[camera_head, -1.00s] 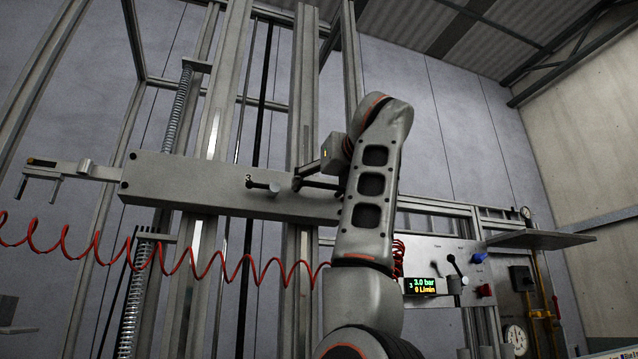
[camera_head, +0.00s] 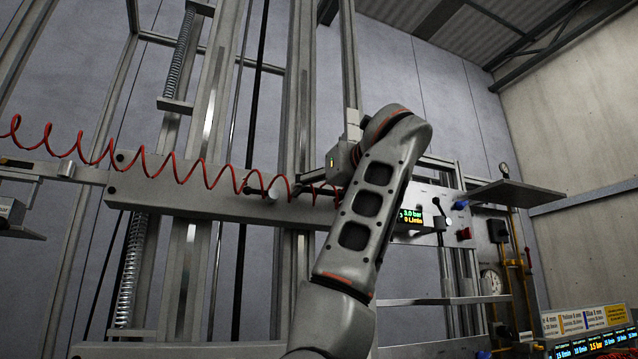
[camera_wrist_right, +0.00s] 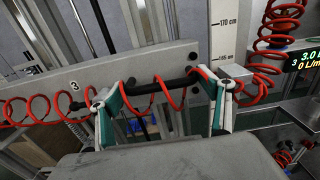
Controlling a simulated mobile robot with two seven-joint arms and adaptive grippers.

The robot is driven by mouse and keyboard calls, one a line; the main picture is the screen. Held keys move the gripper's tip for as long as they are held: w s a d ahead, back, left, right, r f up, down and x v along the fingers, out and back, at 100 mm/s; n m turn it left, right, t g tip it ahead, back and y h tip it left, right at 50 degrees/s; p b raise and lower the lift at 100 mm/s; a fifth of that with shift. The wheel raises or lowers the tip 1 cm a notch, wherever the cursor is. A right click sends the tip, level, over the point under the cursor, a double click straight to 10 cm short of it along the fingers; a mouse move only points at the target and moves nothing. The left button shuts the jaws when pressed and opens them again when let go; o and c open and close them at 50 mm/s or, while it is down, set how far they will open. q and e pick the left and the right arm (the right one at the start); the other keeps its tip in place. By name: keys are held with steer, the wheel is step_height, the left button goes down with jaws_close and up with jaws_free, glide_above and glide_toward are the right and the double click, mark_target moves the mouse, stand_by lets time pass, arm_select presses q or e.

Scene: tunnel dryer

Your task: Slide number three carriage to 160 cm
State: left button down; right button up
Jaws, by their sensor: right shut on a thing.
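The number three carriage (camera_head: 210,193) is a long grey beam across the upright rails in the head view. Its face with the black "3" shows in the right wrist view (camera_wrist_right: 60,98). A black bar handle (camera_wrist_right: 160,87) stands out from it. My right gripper (camera_wrist_right: 165,88) is shut on this handle, with a finger near each end. In the head view my arm mostly hides the right gripper (camera_head: 338,165). My left gripper is not in view.
A red coiled hose (camera_head: 180,172) hangs across the carriage and around the handle. To the right are a panel with a lit display (camera_head: 411,217) reading 3.0 bar and a grey shelf (camera_head: 510,193). A spring (camera_head: 131,275) stands below the carriage.

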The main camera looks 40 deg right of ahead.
mark_target(317, 213)
steer(key=f, duration=0.3)
steer(key=shift+w+b, duration=0.25)
steer(key=shift+b, duration=0.05)
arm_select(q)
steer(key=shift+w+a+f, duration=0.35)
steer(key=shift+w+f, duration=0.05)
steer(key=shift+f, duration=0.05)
arm_select(e)
steer(key=shift+f, duration=0.4)
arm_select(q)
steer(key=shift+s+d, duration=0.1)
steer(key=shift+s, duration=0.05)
arm_select(e)
steer(key=o, duration=1.3)
steer(key=shift+d, duration=0.1)
steer(key=shift+s+r, duration=0.1)
steer(key=shift+s, duration=0.05)
steer(key=shift+s+r, duration=0.15)
steer(key=shift+s, duration=0.45)
steer(key=v, duration=1)
steer(key=shift+s+f, duration=0.2)
steer(key=shift+s, duration=0.1)
